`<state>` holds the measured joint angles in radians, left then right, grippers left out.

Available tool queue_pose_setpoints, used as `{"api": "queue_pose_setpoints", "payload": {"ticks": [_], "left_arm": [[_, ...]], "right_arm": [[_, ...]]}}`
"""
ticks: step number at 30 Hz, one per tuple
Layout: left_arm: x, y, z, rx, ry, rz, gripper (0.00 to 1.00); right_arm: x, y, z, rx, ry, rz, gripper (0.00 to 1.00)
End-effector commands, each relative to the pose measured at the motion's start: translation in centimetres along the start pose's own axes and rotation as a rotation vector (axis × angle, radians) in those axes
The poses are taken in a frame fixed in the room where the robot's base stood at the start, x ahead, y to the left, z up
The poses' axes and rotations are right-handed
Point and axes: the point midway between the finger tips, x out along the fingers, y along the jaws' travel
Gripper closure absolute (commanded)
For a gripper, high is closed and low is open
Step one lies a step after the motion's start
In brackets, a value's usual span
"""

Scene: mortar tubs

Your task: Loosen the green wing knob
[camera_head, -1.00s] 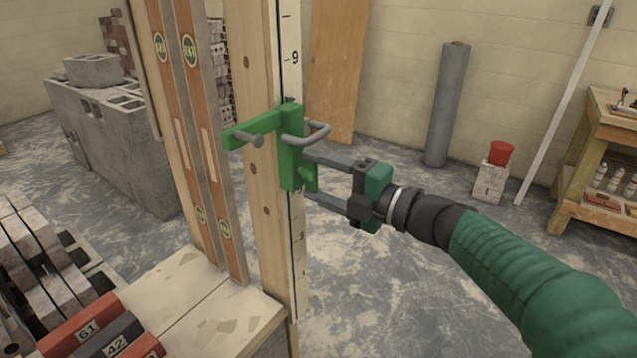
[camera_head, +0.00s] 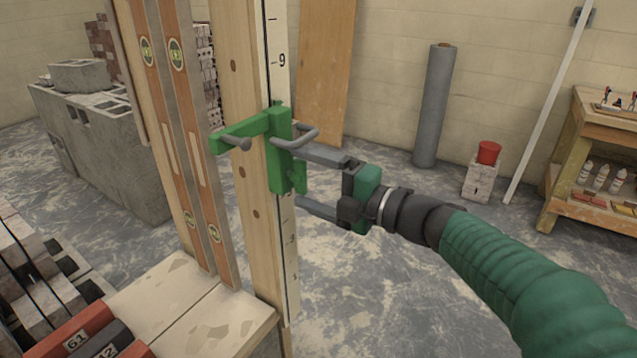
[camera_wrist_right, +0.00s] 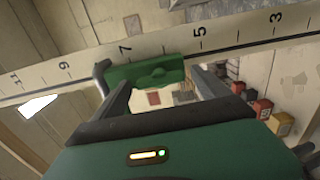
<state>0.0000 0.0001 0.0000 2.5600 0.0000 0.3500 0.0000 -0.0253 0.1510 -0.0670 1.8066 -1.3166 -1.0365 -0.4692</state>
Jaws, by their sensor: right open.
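The green bracket (camera_head: 281,150) is fixed to a wooden post with a marked measuring strip, and has a side arm and grey bars. The green wing knob (camera_head: 299,179) sticks out low on its right side. In the right wrist view the green part (camera_wrist_right: 145,73) lies across the strip; the knob's outline is hard to separate from it. My right gripper (camera_head: 301,178) comes from the right, open, one finger above and one below the knob. Whether the fingers touch the knob I cannot tell. My left gripper is out of view.
The wooden post (camera_head: 250,220) stands beside two spirit levels (camera_head: 180,120). Bricks and numbered blocks (camera_head: 75,340) lie at lower left. The floor between is clear.

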Motion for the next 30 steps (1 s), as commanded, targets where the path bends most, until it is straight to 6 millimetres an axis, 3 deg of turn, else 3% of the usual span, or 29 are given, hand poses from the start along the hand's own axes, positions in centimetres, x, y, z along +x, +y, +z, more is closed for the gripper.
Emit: {"api": "queue_pose_setpoints", "payload": {"ticks": [5,12,18,23,30], "left_arm": [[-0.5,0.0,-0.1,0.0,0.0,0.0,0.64],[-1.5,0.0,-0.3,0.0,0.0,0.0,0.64],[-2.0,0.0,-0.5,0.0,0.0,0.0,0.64],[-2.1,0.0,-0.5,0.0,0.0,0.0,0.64],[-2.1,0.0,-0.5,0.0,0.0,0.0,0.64]], "right_arm": [[-2.7,0.2,0.2,-0.001,-0.006,0.0,0.15],[-9.7,0.2,0.2,0.001,-0.007,0.0,0.15],[-14.6,0.0,0.2,0.001,-0.004,-0.001,0.15],[-16.4,-0.1,0.1,0.0,-0.001,-0.001,0.15],[-16.7,-0.2,0.1,0.0,0.0,-0.001,0.15]]}}
